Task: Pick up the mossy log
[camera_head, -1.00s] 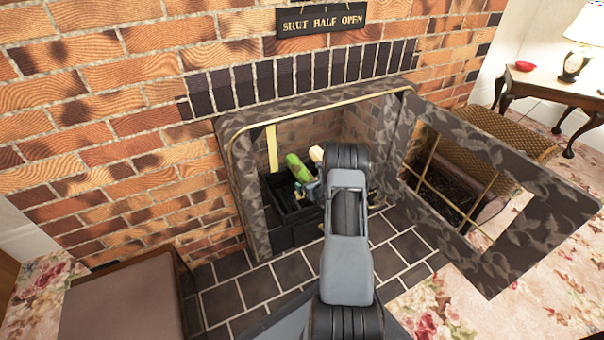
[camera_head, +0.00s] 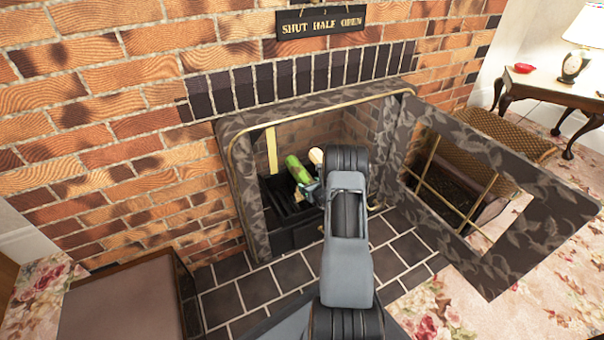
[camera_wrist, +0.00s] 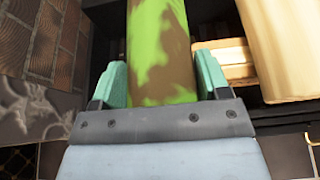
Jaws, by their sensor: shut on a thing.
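The mossy log, bright green with brown patches, shows in the head view (camera_head: 297,168) inside the fireplace opening. In the wrist view the mossy log (camera_wrist: 160,50) runs up between my two teal fingertips. My gripper (camera_wrist: 160,85) is shut on it, with a finger on each side. In the head view my gripper (camera_head: 310,188) is partly hidden behind my arm. Whether the log touches the grate below cannot be told.
A pale log (camera_head: 316,156) lies close right of the mossy log. A black grate (camera_head: 279,190) sits beneath. The fireplace's patterned frame (camera_head: 246,200) surrounds the opening, and its open door (camera_head: 545,215) stands to the right. A padded stool (camera_head: 125,300) is at lower left.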

